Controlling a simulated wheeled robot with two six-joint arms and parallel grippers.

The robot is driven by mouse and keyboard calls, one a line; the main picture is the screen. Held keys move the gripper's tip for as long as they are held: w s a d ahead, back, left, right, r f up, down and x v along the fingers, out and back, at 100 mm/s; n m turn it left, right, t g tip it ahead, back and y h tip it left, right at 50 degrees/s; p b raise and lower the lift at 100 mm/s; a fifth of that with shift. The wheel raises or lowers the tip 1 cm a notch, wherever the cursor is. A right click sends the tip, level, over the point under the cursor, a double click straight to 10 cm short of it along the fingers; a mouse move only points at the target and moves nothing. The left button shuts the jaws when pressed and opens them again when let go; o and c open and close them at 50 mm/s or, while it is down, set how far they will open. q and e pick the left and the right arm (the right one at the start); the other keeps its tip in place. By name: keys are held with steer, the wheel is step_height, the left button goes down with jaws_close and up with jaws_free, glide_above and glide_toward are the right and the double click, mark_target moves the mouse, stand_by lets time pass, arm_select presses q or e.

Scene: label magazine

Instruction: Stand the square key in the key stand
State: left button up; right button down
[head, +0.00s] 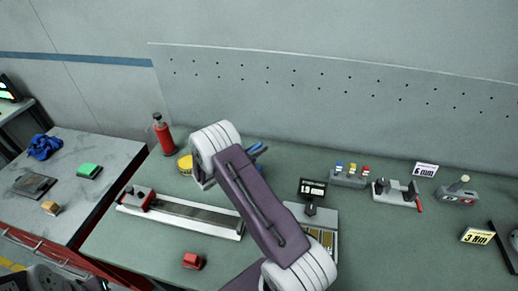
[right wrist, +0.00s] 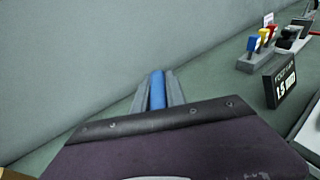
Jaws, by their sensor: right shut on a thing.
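My right gripper (right wrist: 158,92) is shut on a narrow blue object, whose blue length (right wrist: 157,88) shows between the two grey fingers in the right wrist view. Its shape does not show well enough to tell whether it is the square key. In the head view the gripper (head: 257,151) is partly hidden behind my purple arm, above the back of the bench near the wall. A grey block with blue, yellow and red upright pieces (head: 348,180), possibly the key stand, is to its right. It also shows in the right wrist view (right wrist: 250,65).
A black sign reading 1.5 (head: 312,189) stands in front of the grey block. A yellow tin (head: 185,164) and red bottle (head: 163,134) are left of my arm. A long grey rail (head: 195,217) and a red block (head: 193,261) lie in front.

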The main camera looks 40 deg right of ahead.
steer(key=shift+f+b, duration=2)
steer(key=shift+f, duration=0.4)
steer(key=c, duration=1.3)
jaws_free()
steer(key=b+v, duration=0.1)
steer(key=v, duration=0.8)
steer(key=shift+b, duration=0.35)
